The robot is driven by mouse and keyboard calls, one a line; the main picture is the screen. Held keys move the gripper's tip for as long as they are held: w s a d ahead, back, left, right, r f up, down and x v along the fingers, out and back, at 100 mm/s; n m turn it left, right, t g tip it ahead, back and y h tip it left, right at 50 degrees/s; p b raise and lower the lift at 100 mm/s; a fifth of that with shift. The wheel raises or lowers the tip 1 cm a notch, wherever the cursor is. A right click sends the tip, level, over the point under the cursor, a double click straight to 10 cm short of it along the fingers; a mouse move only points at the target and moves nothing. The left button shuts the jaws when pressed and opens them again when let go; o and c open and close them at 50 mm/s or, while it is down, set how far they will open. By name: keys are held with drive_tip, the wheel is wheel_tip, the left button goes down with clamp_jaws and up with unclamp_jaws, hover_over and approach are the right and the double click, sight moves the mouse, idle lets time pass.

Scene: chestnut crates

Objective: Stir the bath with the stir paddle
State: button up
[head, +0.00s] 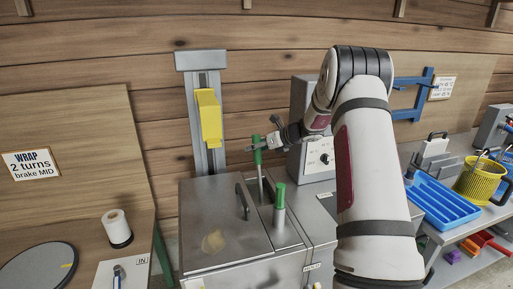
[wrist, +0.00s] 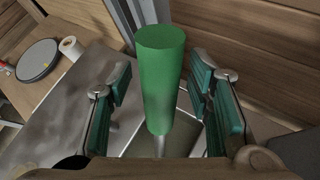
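The stir paddle's green handle (head: 257,157) stands upright on a thin shaft at the back of a narrow slot in the metal bath (head: 240,266). Its lower end is hidden. My gripper (head: 258,143) is at the upper part of this handle. In the wrist view the green handle (wrist: 160,85) stands between the two teal-padded fingers of my gripper (wrist: 160,78), with gaps on both sides. The gripper is open and does not appear to touch it. The bath's grey lid (head: 208,215) is closed, and the liquid cannot be seen.
A second green-topped grey post (head: 279,197) stands just in front of the paddle. The lid's dark handle (head: 242,202) rises to its left. A post with a yellow block (head: 209,118) stands behind. A grey control box (head: 318,152) is close on the right.

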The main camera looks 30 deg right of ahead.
drive_tip(key=v, duration=1.2)
drive_tip(key=shift+f, duration=0.1)
idle(1.3)
drive_tip(key=s+f+t, duration=0.4)
drive_tip(key=f+t, duration=0.3)
drive_tip(key=shift+m, duration=0.4)
drive_tip(key=x, duration=1.3)
drive_tip(key=shift+w+a+f, duration=0.1)
drive_tip(key=shift+w+a, duration=0.15)
drive_tip(key=shift+a, duration=0.2)
clamp_jaws()
